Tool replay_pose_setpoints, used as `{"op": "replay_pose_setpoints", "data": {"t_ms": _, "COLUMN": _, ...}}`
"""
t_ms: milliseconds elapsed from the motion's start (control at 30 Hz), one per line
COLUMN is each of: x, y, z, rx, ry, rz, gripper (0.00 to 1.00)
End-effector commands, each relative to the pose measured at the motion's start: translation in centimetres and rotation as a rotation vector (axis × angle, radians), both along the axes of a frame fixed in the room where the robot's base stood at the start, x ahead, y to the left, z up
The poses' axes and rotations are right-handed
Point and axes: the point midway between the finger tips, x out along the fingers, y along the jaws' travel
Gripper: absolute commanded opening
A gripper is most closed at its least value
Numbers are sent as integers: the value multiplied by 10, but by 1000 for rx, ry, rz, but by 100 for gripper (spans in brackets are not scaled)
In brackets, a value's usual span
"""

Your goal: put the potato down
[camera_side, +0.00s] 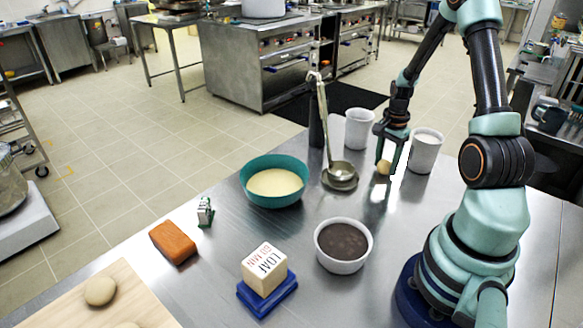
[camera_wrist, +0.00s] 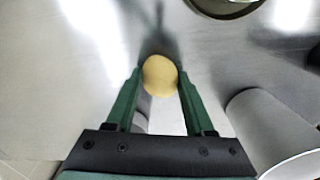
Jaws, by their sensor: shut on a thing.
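The potato (camera_side: 383,167) is small, round and yellowish. In the side view it sits between the fingertips of my gripper (camera_side: 388,160), low over the steel table between two white cups. In the wrist view the potato (camera_wrist: 160,76) is between the two green fingers of my gripper (camera_wrist: 159,82), which are shut on it. I cannot tell whether its underside touches the table.
A white cup (camera_side: 358,129) stands behind my gripper, and another white cup (camera_side: 425,151) is close on its right. Bare steel table (camera_side: 395,215) lies in front.

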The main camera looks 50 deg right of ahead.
Motion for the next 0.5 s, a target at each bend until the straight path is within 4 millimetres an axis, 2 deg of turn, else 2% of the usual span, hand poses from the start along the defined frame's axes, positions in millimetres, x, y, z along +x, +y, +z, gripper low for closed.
{"op": "replay_pose_setpoints", "data": {"t_ms": 433, "x": 0, "y": 0, "z": -8, "rx": 0, "ry": -1, "rz": 0, "gripper": 0}}
{"op": "replay_pose_setpoints", "data": {"t_ms": 467, "x": 0, "y": 0, "z": -8, "rx": -1, "ry": -1, "rz": 0, "gripper": 57}}
{"op": "replay_pose_setpoints", "data": {"t_ms": 500, "x": 0, "y": 0, "z": -7, "rx": -1, "ry": -1, "rz": 0, "gripper": 73}}
